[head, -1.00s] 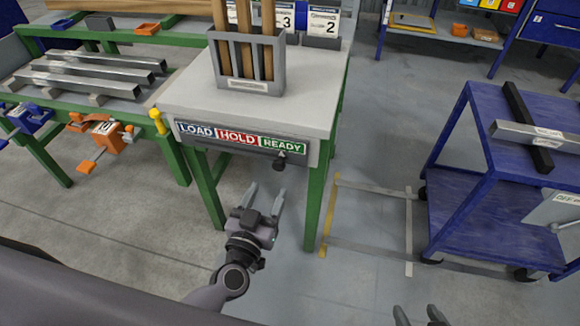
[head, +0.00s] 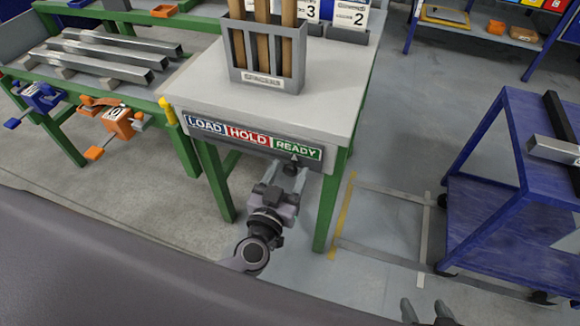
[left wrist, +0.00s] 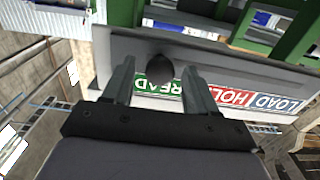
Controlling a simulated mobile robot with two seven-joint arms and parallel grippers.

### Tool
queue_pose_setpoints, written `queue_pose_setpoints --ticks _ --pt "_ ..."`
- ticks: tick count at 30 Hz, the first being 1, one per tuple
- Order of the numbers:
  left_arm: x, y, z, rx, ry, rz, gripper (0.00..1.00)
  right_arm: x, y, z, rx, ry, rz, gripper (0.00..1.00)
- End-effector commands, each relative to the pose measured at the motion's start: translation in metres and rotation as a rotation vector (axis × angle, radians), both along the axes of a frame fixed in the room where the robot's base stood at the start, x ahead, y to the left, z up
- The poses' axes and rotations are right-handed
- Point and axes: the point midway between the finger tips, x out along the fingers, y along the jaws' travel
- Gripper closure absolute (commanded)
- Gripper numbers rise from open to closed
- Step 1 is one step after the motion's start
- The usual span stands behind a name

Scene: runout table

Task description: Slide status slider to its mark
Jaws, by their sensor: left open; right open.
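The status slider is a small black knob (head: 291,161) below the green READY label (head: 296,151) on the grey panel of the green-legged table. A blue LOAD label (head: 206,125) and a red HOLD label (head: 248,135) are to its left. My left gripper (head: 288,176) is open at the panel, its fingertips near the knob. In the left wrist view the knob (left wrist: 160,68) shows between the two open fingers (left wrist: 158,85); I cannot tell whether they touch it. My right gripper (head: 428,312) is at the bottom edge, only its finger tips in view, open.
A grey holder with wooden strips (head: 267,62) stands on the table. Metal bars (head: 105,58) lie on the bench at left, with orange (head: 117,122) and blue (head: 40,96) clamps at its front. A blue cart (head: 480,210) stands at right. The floor between is clear.

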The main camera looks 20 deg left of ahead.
Motion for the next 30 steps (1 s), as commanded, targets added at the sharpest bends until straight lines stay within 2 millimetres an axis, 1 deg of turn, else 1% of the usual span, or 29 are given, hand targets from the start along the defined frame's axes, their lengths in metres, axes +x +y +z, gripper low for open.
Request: queue_pose_setpoints --ticks 9,10,11,12,14,15,20,23,26,29,30 --pt "0.0 -0.001 0.0 -0.001 0.0 0.0 0.43 0.0 0.0 0.0 -0.002 0.001 0.003 0.36" --pt "0.0 -0.001 0.0 -0.001 0.0 0.0 0.46 0.0 0.0 0.0 -0.002 0.001 0.003 0.36" --pt "0.0 -0.001 0.0 -0.001 0.0 0.0 0.56 0.0 0.0 0.0 -0.002 0.001 0.003 0.36" --pt "0.0 -0.001 0.0 -0.001 0.0 0.0 0.69 0.0 0.0 0.0 -0.002 0.001 0.003 0.36" --pt "0.0 -0.001 0.0 -0.001 0.0 0.0 0.88 0.0 0.0 0.0 -0.002 0.001 0.003 0.36" --pt "0.0 -0.001 0.0 -0.001 0.0 0.0 1.0 0.0 0.0 0.0 -0.002 0.001 0.003 0.36" --pt "0.0 0.0 0.001 0.0 0.0 0.0 1.0 0.0 -0.001 0.0 -0.002 0.001 0.003 0.36" --pt "0.0 0.006 0.001 0.003 0.0 0.0 1.0 0.0 -0.001 0.003 -0.003 0.0 0.002 0.36" --pt "0.001 0.019 0.002 0.005 0.001 0.0 1.0 0.0 -0.002 0.007 -0.005 -0.002 0.001 0.36" --pt "0.001 0.04 0.003 0.007 0.002 0.001 1.0 0.0 -0.003 0.011 -0.009 -0.002 0.001 0.36" --pt "0.001 0.05 0.003 0.008 0.002 0.001 1.0 -0.001 -0.004 0.012 -0.011 -0.002 0.0 0.36"
